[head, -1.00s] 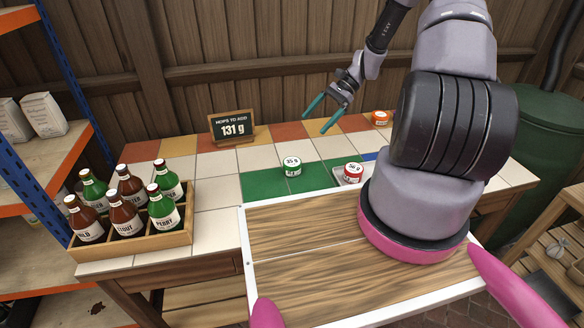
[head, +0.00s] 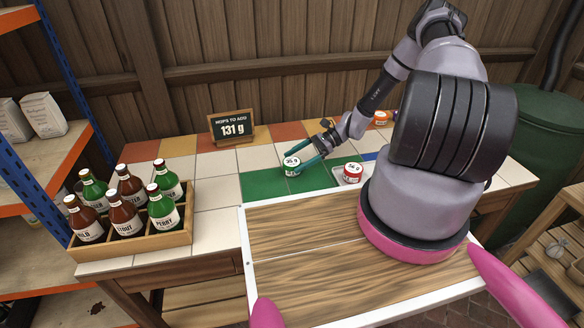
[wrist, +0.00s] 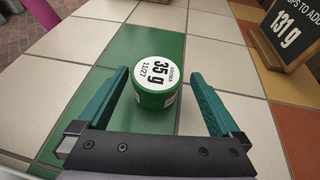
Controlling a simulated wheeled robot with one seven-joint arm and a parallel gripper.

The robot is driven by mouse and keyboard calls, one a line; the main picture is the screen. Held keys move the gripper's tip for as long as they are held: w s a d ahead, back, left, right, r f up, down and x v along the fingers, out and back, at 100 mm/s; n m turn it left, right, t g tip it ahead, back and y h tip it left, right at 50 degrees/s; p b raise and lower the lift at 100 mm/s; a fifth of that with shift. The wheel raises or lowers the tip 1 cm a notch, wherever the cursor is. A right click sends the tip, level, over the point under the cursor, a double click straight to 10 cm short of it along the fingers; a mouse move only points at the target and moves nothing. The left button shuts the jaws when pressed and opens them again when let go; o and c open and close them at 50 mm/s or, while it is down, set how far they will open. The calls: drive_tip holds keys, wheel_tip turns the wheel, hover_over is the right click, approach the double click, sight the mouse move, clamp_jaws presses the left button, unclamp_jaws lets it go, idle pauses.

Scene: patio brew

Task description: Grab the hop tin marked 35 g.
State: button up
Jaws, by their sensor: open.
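The hop tin marked 35 g (head: 291,167) is a short green tin with a white lid label. It stands upright on the green tiles of the table. In the wrist view the tin (wrist: 154,88) shows "35 g" on its lid and sits between and just ahead of the fingertips. My gripper (head: 304,158) is at the tin with its teal fingers spread. In the wrist view my gripper (wrist: 157,82) is open, with a gap on each side of the tin. I cannot tell whether either finger touches it in the head view.
A red tin (head: 353,173) stands to the right of the green one. An orange tin (head: 380,118) stands at the back right. A sign reading 131 g (head: 232,128) stands behind. A wooden crate of bottles (head: 141,244) is at the left. White tiles left of the green strip are clear.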

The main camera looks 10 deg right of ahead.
sight(285, 168)
drive_tip(key=x, duration=0.5)
drive_tip(key=shift+s+d, duration=0.1)
drive_tip(key=shift+s, duration=0.1)
drive_tip(key=c, duration=1.2)
drive_tip(key=shift+c, duration=0.2)
